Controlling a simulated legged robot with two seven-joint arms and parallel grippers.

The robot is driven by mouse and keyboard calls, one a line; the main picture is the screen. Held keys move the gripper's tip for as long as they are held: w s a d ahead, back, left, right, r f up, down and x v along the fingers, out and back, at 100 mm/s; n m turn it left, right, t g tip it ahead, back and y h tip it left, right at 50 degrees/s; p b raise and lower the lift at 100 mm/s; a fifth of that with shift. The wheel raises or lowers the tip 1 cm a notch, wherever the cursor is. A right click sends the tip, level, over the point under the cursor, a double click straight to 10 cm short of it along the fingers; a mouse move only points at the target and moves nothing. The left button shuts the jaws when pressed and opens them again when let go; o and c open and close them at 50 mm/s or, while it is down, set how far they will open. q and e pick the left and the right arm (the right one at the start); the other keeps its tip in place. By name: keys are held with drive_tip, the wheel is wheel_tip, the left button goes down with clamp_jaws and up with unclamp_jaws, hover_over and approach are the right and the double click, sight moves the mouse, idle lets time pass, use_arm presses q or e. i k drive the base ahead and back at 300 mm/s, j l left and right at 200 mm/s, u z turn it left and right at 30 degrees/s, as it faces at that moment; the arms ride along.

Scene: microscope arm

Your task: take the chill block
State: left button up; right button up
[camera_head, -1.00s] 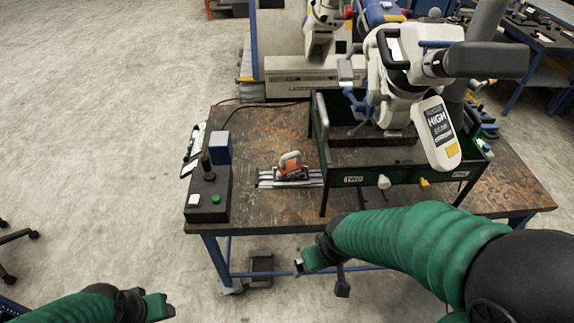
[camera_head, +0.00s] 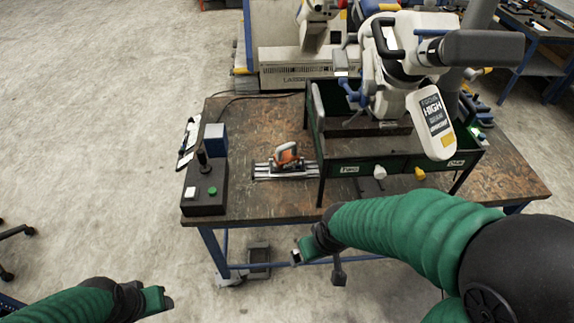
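No object is clearly marked as the chill block. A ribbed silver metal piece (camera_head: 268,171) with an orange-and-grey handle (camera_head: 287,156) lies on the worn table, left of the green bin frame. A blue block (camera_head: 214,139) stands at the back of the dark control box. My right gripper (camera_head: 318,268) is in front of the table's front edge, with its two fingers apart and nothing between them. My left gripper (camera_head: 160,299) is at the lower left, away from the table; its finger gap is not clear. Neither gripper touches these objects.
The dark control box (camera_head: 205,187) with a lever and buttons sits at the table's left edge. The green bin frame (camera_head: 345,157) and a white microscope head (camera_head: 431,118) fill the right side. Bare tabletop (camera_head: 262,202) lies in front of the metal piece.

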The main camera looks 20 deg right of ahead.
sight(286, 155)
drive_tip(key=i+l+u, duration=0.15)
drive_tip(key=i, duration=0.2)
drive_tip(key=i+l+u, duration=0.15)
drive_tip(key=i, duration=0.2)
drive_tip(key=i+l+u, duration=0.15)
drive_tip(key=i, duration=0.25)
